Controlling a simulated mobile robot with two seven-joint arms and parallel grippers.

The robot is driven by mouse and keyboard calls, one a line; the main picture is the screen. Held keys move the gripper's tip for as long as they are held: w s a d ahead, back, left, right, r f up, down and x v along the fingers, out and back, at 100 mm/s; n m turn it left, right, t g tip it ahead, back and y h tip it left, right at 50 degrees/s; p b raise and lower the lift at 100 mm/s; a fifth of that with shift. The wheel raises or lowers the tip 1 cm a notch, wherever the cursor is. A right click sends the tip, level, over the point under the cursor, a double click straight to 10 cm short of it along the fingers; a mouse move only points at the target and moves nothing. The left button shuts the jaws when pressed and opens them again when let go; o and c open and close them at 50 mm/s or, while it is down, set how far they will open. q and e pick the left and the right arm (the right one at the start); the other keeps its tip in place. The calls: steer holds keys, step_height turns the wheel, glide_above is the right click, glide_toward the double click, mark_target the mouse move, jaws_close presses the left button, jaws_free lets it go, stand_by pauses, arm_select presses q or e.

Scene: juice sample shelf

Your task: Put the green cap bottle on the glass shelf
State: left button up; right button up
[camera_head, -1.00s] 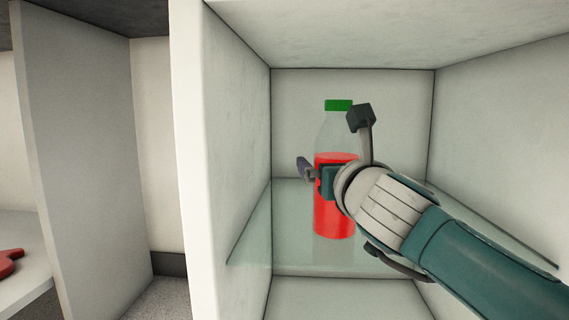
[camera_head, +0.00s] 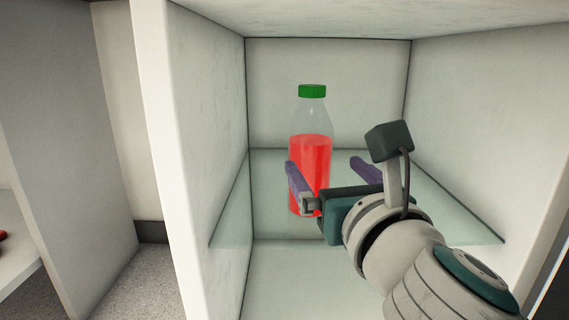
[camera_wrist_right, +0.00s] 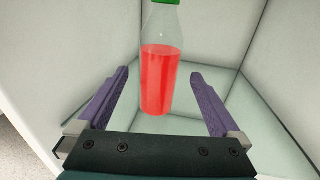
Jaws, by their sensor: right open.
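The bottle (camera_head: 312,150) is clear with a green cap (camera_head: 312,91) and red juice. It stands upright on the glass shelf (camera_head: 265,215) inside a white cubby. My right gripper (camera_head: 328,168) is open in front of the bottle, its purple fingers spread. In the head view the left finger overlaps the bottle's lower part. In the right wrist view the bottle (camera_wrist_right: 160,80) stands beyond the fingertips, with clear space on both sides. My left gripper is not in view.
The cubby's left wall (camera_head: 195,130) and right wall (camera_head: 490,120) enclose the shelf, with a top panel (camera_head: 370,18) above. The glass to the right of the bottle is free. A red object (camera_head: 3,235) lies on a surface at far left.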

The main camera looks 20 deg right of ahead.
steer(key=s+a+r+n+g+y, duration=0.15)
steer(key=s+a+n+y, duration=0.35)
steer(key=n, duration=0.5)
steer(key=s+a+r+n+y, duration=0.25)
steer(key=a+n+y, duration=0.3)
steer(key=n, duration=0.45)
steer(key=s+a+f+n+g+y, duration=0.1)
steer(key=s+a+f+n+g, duration=0.1)
steer(key=s+f+n+g, duration=0.65)
steer(key=s+d+f+n+g+h, duration=0.2)
steer(key=s+d+f+n+h, duration=0.2)
steer(key=s+d+n+h, duration=0.1)
steer(key=s+d+f+n+g+h, duration=0.2)
steer(key=s+d+f+n+h, duration=0.2)
steer(key=s+d, duration=0.3)
steer(key=d+f+n, duration=0.1)
steer(key=d, duration=0.1)
steer(key=shift+s+d+f+h, duration=0.2)
steer(key=shift+s+d+h, duration=0.1)
steer(key=shift+h, duration=0.05)
steer(key=shift+r+n, duration=0.1)
steer(key=shift+n, duration=0.15)
